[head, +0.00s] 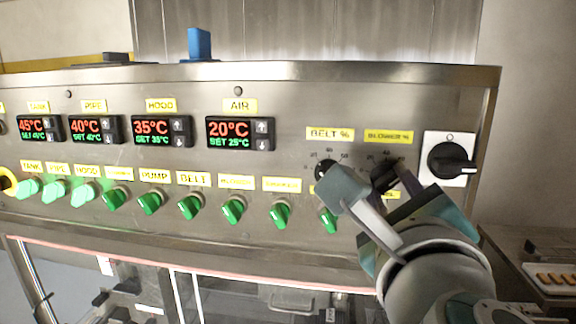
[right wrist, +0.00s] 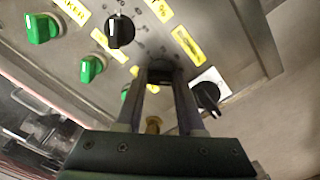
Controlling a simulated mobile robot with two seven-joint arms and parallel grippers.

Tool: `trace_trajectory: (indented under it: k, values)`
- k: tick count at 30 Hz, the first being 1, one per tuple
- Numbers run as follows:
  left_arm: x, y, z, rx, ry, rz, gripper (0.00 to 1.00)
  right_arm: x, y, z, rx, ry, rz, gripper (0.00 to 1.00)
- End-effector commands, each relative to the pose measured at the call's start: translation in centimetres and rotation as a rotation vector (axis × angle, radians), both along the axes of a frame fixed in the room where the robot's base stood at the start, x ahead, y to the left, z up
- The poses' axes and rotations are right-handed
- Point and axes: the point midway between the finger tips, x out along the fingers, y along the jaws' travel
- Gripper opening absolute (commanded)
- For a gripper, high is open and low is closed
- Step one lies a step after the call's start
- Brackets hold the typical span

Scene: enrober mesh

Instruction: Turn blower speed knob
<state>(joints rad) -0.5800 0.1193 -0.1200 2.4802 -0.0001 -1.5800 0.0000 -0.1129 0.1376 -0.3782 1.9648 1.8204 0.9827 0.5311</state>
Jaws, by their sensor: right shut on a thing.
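The blower speed knob (head: 384,176) is a black dial below the yellow "BLOWER %" label (head: 389,136), at the right part of the steel control panel. My right gripper (head: 370,176) reaches up to it from the lower right and is shut on it, one finger on each side. In the right wrist view the dark knob (right wrist: 160,74) sits between the two fingertips (right wrist: 160,80). The fingers hide most of the knob and its scale, so its pointer cannot be read. My left gripper is not in view.
The black "BELT %" knob (head: 326,168) is close on the left. A black rotary switch on a white plate (head: 450,158) is close on the right. Green knobs (head: 233,209) line the panel below four displays (head: 240,133). A tray (head: 556,278) lies at right.

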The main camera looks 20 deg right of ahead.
Motion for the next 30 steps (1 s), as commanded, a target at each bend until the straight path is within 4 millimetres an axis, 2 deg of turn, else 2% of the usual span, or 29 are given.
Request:
trace_trajectory:
  k: [6,23,24,30]
  values:
    - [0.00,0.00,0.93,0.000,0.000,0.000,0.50,0.03,-0.05,0.05,-0.073,0.047,0.000,0.00]
    - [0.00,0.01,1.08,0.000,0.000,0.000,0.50,0.04,-0.05,-0.14,-0.102,0.065,-0.001,0.00]
    - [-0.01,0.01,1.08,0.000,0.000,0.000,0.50,0.04,-0.06,-0.15,-0.102,0.065,-0.001,0.40]
    - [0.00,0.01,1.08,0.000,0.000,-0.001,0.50,0.02,-0.04,-0.09,-0.102,0.064,0.000,0.62]
